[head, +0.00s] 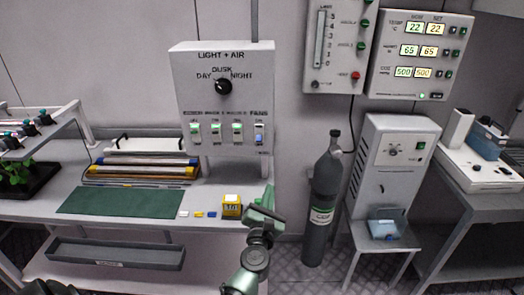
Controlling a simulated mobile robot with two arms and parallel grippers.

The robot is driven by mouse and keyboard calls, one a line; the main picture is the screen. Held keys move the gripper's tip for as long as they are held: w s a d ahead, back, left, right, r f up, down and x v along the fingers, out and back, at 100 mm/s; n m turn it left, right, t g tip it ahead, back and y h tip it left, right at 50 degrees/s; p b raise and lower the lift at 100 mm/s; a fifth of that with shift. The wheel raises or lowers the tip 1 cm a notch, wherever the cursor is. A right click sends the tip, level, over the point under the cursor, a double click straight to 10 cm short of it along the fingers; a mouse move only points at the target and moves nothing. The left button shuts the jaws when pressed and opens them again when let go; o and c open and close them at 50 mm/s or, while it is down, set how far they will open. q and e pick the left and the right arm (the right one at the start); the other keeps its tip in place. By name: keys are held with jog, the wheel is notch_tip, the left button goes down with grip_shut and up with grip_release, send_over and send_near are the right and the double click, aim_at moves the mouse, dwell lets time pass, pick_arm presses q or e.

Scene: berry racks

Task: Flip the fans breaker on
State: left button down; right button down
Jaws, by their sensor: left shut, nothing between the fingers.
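The fans breaker (259,139) is the rightmost of the switches along the bottom of the grey "LIGHT + AIR" panel (185,75), under the label FANS. My left gripper (269,192) is shut and empty. It points upward below the fans breaker, apart from it, in front of the bench's right end. My right gripper is not in view.
A dark gas cylinder (325,195) stands to the right. A black knob (223,87) is above the switches. The space in front of the panel looks clear.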

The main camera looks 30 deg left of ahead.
aim_at(259, 138)
pick_arm(q)
jog(key=a+r+n+y, duration=0.3)
jog(key=r+n, duration=0.3)
jog(key=n, duration=0.1)
jog(key=shift+s+a+r+g, duration=0.3)
jog(key=shift+a+r, duration=0.1)
jog(key=x, duration=1)
jog(key=shift+p, duration=0.35)
